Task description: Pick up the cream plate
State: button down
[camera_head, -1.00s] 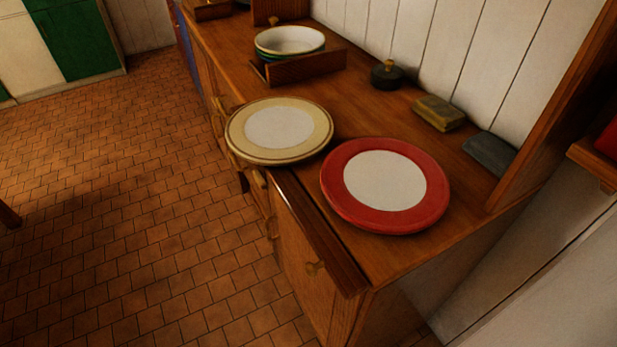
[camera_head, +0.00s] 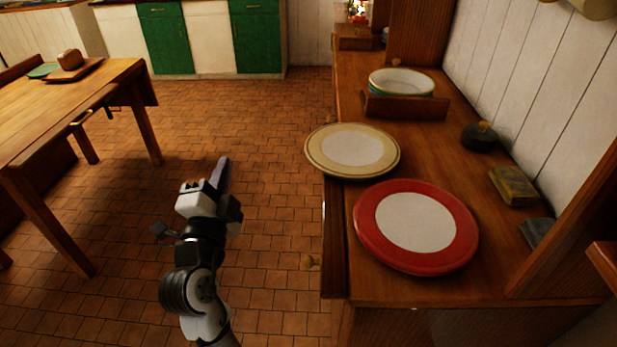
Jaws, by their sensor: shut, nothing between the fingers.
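The cream plate (camera_head: 319,158) has a tan rim and a paler centre. It lies flat on the wooden counter, and its left edge juts past the counter's front edge over the floor. My gripper (camera_head: 223,168) is in view left of the counter, above the tiled floor. It is shut and empty, apart from the plate and to its left. The fingertips are small and partly hard to make out.
A red-rimmed plate (camera_head: 367,247) lies nearer on the counter (camera_head: 345,285), close to the cream plate. Stacked bowls (camera_head: 402,82) stand behind a wooden rack (camera_head: 405,107). A dark lidded pot (camera_head: 480,138) is by the wall. A table (camera_head: 60,108) stands left; floor between is clear.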

aim_at(330, 174)
jog(key=s+d+f+m+g+h, duration=0.1)
jog(key=d+f+m+g+h, duration=0.25)
jog(key=d+m, duration=0.2)
jog(key=d+f+m+g+h, duration=0.2)
jog(key=d+f+m+h, duration=0.25)
jog(key=d, duration=0.25)
jog(key=p+x, duration=0.4)
jog(key=x, duration=0.5)
jog(key=shift+w+d+r, duration=0.15)
jog(key=shift+w+d, duration=0.1)
